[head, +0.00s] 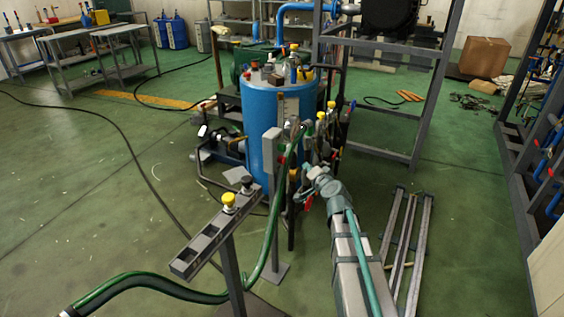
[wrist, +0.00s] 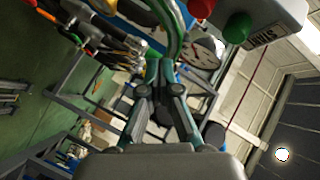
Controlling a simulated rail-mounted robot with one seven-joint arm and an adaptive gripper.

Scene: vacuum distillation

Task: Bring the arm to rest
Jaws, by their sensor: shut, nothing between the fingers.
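My gripper (wrist: 160,68) shows in the wrist view with its two fingers drawn together at the tips. Nothing is visible between them. A green hose (wrist: 177,38) passes right behind the fingertips; I cannot tell whether they touch it. In the head view my arm reaches forward from the bottom right, and my gripper (head: 308,178) is at its far end. It is close to the front right of the blue tank (head: 259,128), among valves and fittings, so its fingertips are hard to make out.
The green hose (head: 271,245) runs down to the floor at left. A grey stand with a yellow knob (head: 229,199) is left of my arm. Metal rails (head: 405,245) lie at right. A box with red and green buttons (wrist: 262,18) and a gauge (wrist: 207,50) are near my gripper.

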